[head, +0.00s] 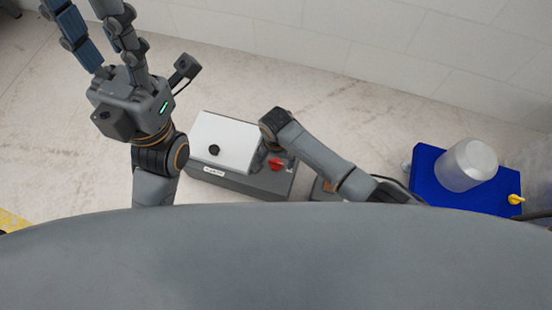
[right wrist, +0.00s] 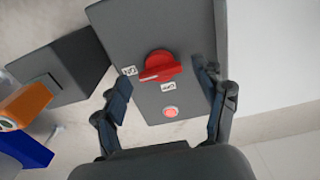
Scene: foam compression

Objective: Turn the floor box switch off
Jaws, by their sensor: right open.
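The floor box (head: 237,183) is grey with a white panel and a red rotary switch (head: 277,163) at its right. In the right wrist view the red switch (right wrist: 160,64) has a pale mark toward the label at its left. My left gripper (head: 92,18) is at upper left, fingers apart, tips cut off.
A blue platform (head: 430,164) at the right carries a metal cylinder (head: 468,165) and a yellow piece (head: 515,199). A smaller dark box (right wrist: 65,72) stands beside the floor box. A pale tiled wall (head: 400,45) runs behind; the floor left of the box is open.

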